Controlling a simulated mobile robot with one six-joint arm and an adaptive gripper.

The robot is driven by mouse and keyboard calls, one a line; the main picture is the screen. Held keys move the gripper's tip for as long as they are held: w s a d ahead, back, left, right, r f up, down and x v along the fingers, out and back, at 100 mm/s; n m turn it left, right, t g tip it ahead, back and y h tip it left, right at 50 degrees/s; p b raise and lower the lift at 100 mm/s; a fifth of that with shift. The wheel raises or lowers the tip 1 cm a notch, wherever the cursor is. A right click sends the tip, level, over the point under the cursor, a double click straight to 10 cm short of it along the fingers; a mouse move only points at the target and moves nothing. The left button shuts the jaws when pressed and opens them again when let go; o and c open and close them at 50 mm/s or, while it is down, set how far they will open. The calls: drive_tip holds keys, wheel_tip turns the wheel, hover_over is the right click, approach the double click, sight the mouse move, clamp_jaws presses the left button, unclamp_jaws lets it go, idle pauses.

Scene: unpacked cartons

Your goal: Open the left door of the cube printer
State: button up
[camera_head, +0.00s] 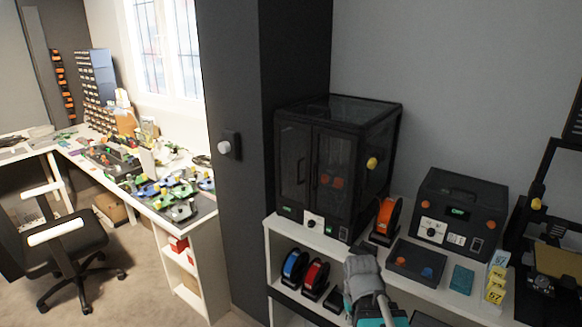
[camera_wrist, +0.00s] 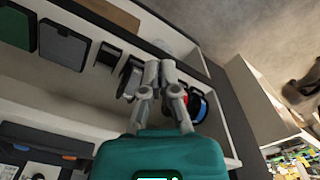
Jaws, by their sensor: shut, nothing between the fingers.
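The cube printer (camera_head: 345,165) is a black box with clear panels, standing on the white shelf unit. Its left door (camera_head: 293,165) looks closed and has a dark upright handle (camera_head: 300,171). The right door (camera_head: 332,180) looks closed too, with orange-red parts dimly visible behind it. My gripper (camera_head: 360,264) is in front of the shelf unit, below and to the right of the printer, apart from the doors. In the wrist view my gripper (camera_wrist: 160,64) has its fingers together and empty, with shelves and spools behind. The printer cannot be made out in the wrist view.
A blue spool (camera_head: 294,265) and a red spool (camera_head: 315,277) sit on the lower shelf. A dark cabinet (camera_head: 238,100) rises on the left.

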drive_tip(key=o, duration=0.4)
drive_tip(key=shift+w, duration=0.2)
drive_tip(key=shift+o, duration=1)
drive_tip(key=shift+w+d+r+h, duration=0.1)
drive_tip(key=shift+w+r+h, duration=0.1)
drive_tip(key=shift+w+h, duration=0.15)
drive_tip(key=w+a+r+m+t+h+p, duration=0.2)
drive_tip(key=w+r+m+t+h, duration=0.15)
drive_tip(key=w+r, duration=0.35)
drive_tip(key=w+a+r+m+t+h+p, duration=0.15)
drive_tip(key=w+r+t+h, duration=0.25)
drive_tip(key=w, duration=0.5)
drive_tip(key=w+a+r+t+p, duration=0.2)
drive_tip(key=w+a+r+t, duration=0.3)
drive_tip(key=w+a+r, duration=0.25)
drive_tip(key=t+p, duration=0.1)
drive_tip(key=t, duration=0.3)
approach(298, 184)
wheel_tip(298, 184, up, 5)
drive_tip(key=s+a, duration=0.1)
drive_tip(key=s, duration=0.2)
drive_tip(key=shift+a+r+y, duration=0.1)
drive_tip(key=shift+a+y, duration=0.15)
drive_tip(key=shift+y, duration=0.05)
drive_tip(key=shift+w+d, duration=0.1)
drive_tip(key=shift+w, duration=0.1)
drive_tip(key=x, duration=1.3)
drive_tip(key=shift+w+d, duration=0.15)
drive_tip(key=shift+w, duration=0.05)
